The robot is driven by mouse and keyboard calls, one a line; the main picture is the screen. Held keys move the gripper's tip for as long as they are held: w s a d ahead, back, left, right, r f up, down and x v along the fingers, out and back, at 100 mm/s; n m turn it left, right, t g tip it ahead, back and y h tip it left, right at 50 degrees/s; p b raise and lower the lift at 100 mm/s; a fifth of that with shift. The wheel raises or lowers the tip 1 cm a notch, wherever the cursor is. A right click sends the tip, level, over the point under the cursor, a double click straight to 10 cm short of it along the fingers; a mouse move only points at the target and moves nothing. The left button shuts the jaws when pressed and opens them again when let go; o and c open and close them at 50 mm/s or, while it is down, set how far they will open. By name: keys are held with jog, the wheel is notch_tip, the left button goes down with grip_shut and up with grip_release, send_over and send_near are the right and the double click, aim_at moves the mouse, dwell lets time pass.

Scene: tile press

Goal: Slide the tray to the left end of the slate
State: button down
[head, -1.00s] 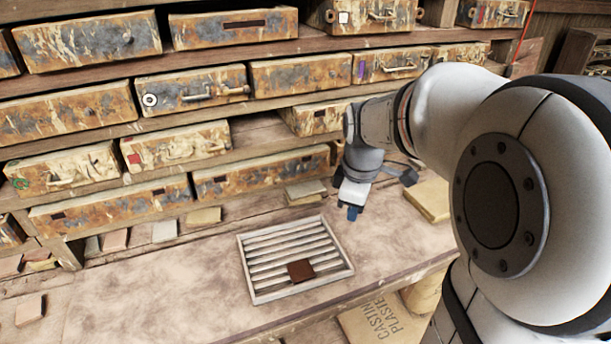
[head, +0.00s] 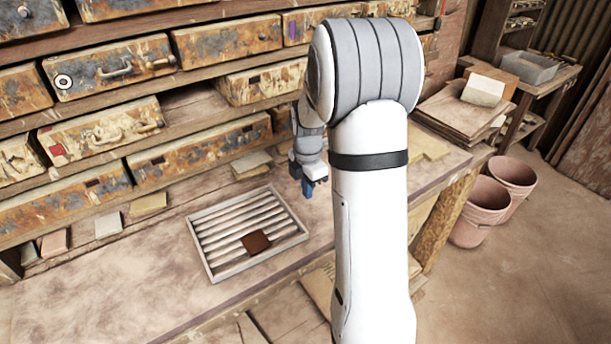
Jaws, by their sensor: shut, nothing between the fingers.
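The tray (head: 205,254) is a pale, shallow frame with parallel slats, lying flat on the slate (head: 120,285), a mottled brownish worktop. A dark brown square tile (head: 256,242) rests on the slats near the tray's front right. My gripper (head: 308,188), with blue fingertips, is shut and empty. It points down just beyond the tray's right back corner, apart from the tray in the picture. Its height above the slate is hard to tell. My arm hides part of the slate's right side.
Rusty drawers (head: 108,67) fill shelves along the back. Small flat tiles (head: 148,204) lie along the slate's back edge. Stacked boards (head: 462,105) stand at the right, and pink buckets (head: 480,210) are on the floor. The slate left of the tray is clear.

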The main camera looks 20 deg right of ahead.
aim_at(295, 211)
notch_tip(295, 211, down, 3)
jog(key=shift+a+f, duration=0.15)
jog(key=shift+f, duration=0.05)
jog(key=a, duration=0.1)
jog(key=a+p, duration=0.1)
jog(key=shift+s+a+r, duration=0.2)
jog(key=shift+s+a, duration=0.1)
jog(key=shift+a, duration=0.55)
